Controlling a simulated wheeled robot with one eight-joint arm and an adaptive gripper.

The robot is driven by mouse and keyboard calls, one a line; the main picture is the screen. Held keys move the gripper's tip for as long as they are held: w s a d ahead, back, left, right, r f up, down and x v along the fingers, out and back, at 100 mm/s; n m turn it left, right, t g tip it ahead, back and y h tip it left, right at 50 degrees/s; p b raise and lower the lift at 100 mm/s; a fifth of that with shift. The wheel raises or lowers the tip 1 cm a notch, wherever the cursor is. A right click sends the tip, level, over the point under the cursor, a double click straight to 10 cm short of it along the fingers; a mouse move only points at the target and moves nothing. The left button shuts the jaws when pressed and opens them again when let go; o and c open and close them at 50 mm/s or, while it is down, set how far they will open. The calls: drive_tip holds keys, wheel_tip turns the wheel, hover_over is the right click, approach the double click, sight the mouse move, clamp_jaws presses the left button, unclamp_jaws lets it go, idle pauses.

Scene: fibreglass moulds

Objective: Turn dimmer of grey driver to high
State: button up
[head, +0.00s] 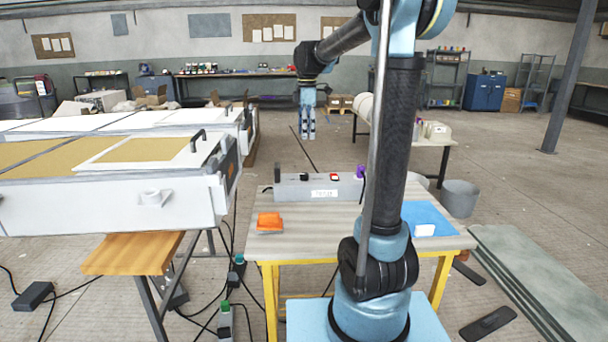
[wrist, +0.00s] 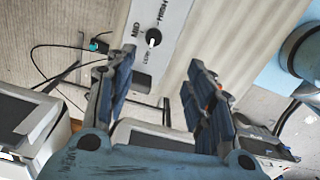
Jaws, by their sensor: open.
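The grey driver (head: 290,190) is a long low box on the small wooden table, with a white label on its front and a black handle at its left end. In the wrist view its pale face (wrist: 172,18) carries a round black dimmer knob (wrist: 153,37) with a white mark, among the words LOW, MID and HIGH. The white mark seems to lie on the LOW side, but it is small. My gripper (head: 308,136) hangs fingers down above and beyond the driver. In the wrist view my gripper (wrist: 160,82) is open and empty, its fingers apart from the knob.
An orange object (head: 269,221) and a blue sheet (head: 430,218) lie on the small table (head: 300,245). A purple item (head: 360,171) is at the driver's right end. Large white moulds (head: 100,205) stand at left. Cables run over the floor. A grey bucket (head: 460,198) stands at right.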

drive_tip(key=w, duration=0.1)
approach(304, 173)
drive_tip(key=shift+n, duration=0.4)
drive_tip(key=f, duration=0.9)
drive_tip(key=shift+s+f, duration=0.1)
drive_tip(key=shift+s, duration=0.1)
drive_tip(key=shift+c, duration=0.3)
drive_tip(key=c, duration=1)
